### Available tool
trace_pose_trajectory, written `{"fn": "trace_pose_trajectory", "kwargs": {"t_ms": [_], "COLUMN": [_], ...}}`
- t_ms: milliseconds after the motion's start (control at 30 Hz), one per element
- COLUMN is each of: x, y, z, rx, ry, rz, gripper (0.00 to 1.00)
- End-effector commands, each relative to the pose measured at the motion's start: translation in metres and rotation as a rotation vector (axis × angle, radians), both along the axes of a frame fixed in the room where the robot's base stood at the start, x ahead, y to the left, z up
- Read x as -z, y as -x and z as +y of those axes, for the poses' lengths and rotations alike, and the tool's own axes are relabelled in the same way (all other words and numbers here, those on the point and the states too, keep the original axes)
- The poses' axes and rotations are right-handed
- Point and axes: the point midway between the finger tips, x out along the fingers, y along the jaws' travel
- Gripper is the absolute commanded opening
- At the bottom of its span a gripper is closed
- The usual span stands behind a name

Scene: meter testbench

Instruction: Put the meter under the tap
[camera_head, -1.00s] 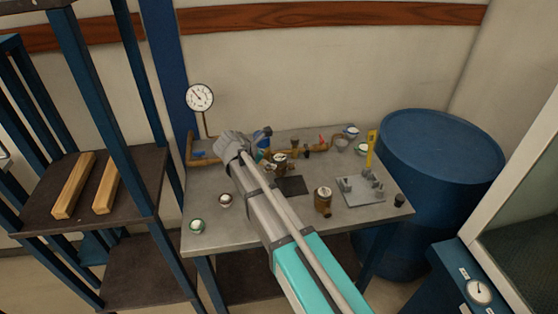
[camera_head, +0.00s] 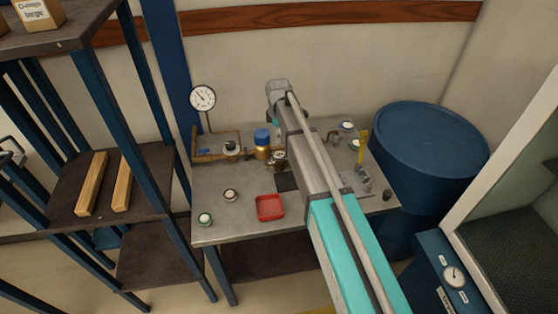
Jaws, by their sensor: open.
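A brass meter-like fitting with a pale round face (camera_head: 278,158) sits at the pipe line on the bench, just left of my arm. I cannot tell whether it is the task's meter. A small dark square (camera_head: 286,183) lies in front of it, partly covered by my arm. The tap cannot be singled out; the brass pipework (camera_head: 208,156) runs along the back of the bench. My arm hides the bench's middle right.
A red tray (camera_head: 269,207) and small round-topped parts (camera_head: 205,219) stand on the bench (camera_head: 240,233). A blue-capped brass canister (camera_head: 262,142) and a pressure gauge (camera_head: 203,98) are at the back. A blue drum (camera_head: 430,150) stands right, a shelf (camera_head: 140,195) left.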

Motion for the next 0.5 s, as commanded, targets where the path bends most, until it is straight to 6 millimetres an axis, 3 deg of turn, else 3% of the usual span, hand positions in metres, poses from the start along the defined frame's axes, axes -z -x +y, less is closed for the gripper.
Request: {"fn": "trace_pose_trajectory", "kwargs": {"t_ms": [500], "x": [0.0086], "y": [0.0002], "z": [0.0003], "rx": [-0.001], "ry": [0.001], "rz": [-0.001], "gripper": [1.0]}}
